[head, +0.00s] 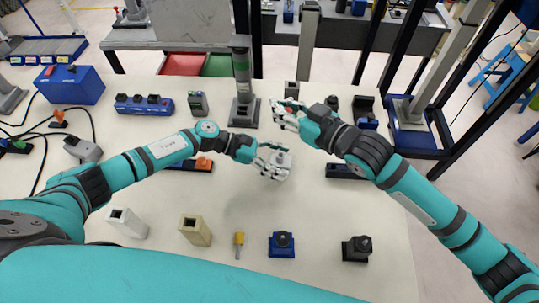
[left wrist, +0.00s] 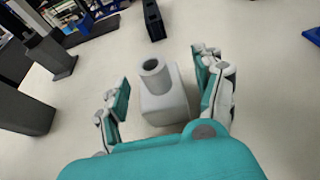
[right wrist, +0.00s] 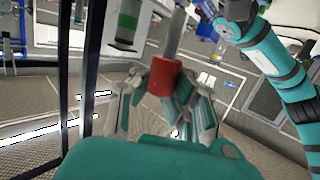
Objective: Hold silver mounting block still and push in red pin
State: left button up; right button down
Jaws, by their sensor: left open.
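The silver mounting block (head: 283,161) stands upright on the pale table near its middle. In the left wrist view the block (left wrist: 163,108) shows a round collar with an open hole on top. My left gripper (head: 268,159) is open around the block, with a finger on either side and gaps visible between fingers and block. My right gripper (head: 284,112) is up behind the block, pointing left. In the right wrist view the red pin (right wrist: 164,76) sits between its fingers, which look closed on it.
A grey post (head: 243,80) stands behind the left gripper. Along the front are a white block (head: 126,222), a beige block (head: 195,230), a yellow pin (head: 239,244), a blue fixture (head: 281,244) and a black fixture (head: 356,248). The table between them and the silver block is clear.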

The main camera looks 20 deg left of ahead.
pick_arm(q)
jog(key=shift+d, duration=0.1)
jog(key=c, duration=1.3)
jog(key=shift+c, duration=0.2)
pick_arm(e)
jog(key=shift+w+a+f+m+t+h, duration=0.1)
jog(key=shift+w+f+m+t+h, duration=0.05)
jog(key=shift+f+m+t+h, duration=0.45)
jog(key=shift+w+a+f+m+t+h, duration=0.1)
jog(key=shift+f+m+t+h, duration=0.3)
jog(key=shift+f+m, duration=0.45)
jog(key=shift+w+a+f+m+t+h, duration=0.15)
jog(key=shift+f+m+t+h, duration=0.25)
jog(key=shift+f+m+t, duration=0.35)
jog(key=shift+f, duration=0.1)
